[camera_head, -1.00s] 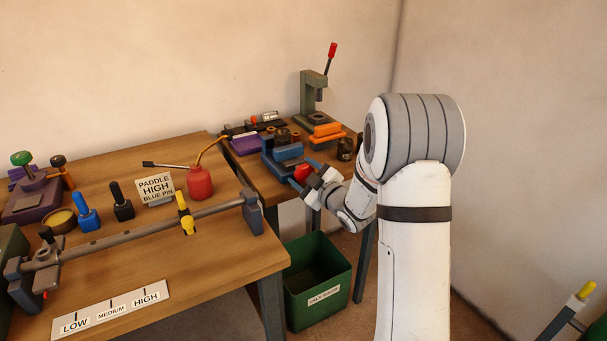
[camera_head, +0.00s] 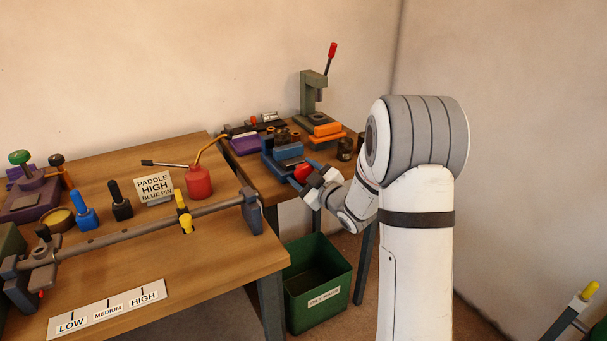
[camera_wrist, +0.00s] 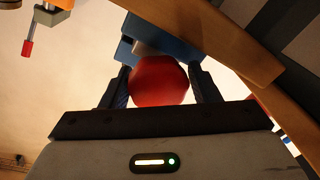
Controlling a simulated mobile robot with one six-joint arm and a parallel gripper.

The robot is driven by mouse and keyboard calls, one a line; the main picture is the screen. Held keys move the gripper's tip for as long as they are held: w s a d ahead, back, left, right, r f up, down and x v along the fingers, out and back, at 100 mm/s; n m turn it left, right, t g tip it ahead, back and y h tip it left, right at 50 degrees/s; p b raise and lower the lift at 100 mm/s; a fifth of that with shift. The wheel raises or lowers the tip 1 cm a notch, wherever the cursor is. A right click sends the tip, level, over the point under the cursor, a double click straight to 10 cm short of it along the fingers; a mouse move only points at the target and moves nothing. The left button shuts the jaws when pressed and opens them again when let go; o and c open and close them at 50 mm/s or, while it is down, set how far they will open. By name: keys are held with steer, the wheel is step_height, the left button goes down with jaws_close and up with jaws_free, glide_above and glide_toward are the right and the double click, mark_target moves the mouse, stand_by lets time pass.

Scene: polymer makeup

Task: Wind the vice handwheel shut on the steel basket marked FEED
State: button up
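The blue vice (camera_head: 284,160) stands near the front edge of the far table, and part of it shows at the top of the wrist view (camera_wrist: 165,45). Its red round handwheel (camera_head: 302,173) faces me. In the wrist view the handwheel (camera_wrist: 158,80) sits between the two dark fingers of my gripper (camera_wrist: 160,88), which appear to touch it on both sides. A dark round container (camera_head: 282,136) shows just behind the vice and another dark pot (camera_head: 345,148) stands to its right. No FEED mark is readable, so I cannot tell which is the basket.
A green press with a red-tipped lever (camera_head: 315,95) stands behind the vice, with an orange block (camera_head: 327,129) at its base. A red oil can (camera_head: 199,182) and a bar with a yellow peg (camera_head: 187,224) are on the near table. A green bin (camera_head: 318,285) stands below.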

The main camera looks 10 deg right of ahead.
mark_target(307, 175)
steer(key=o, duration=0.3)
steer(key=v, duration=0.8)
steer(key=shift+w, duration=0.1)
steer(key=p, duration=0.7)
steer(key=shift+w+n, duration=0.25)
steer(key=shift+n, duration=0.15)
steer(key=p+x, duration=0.1)
steer(key=x, duration=0.6)
steer(key=shift+w+a, duration=0.1)
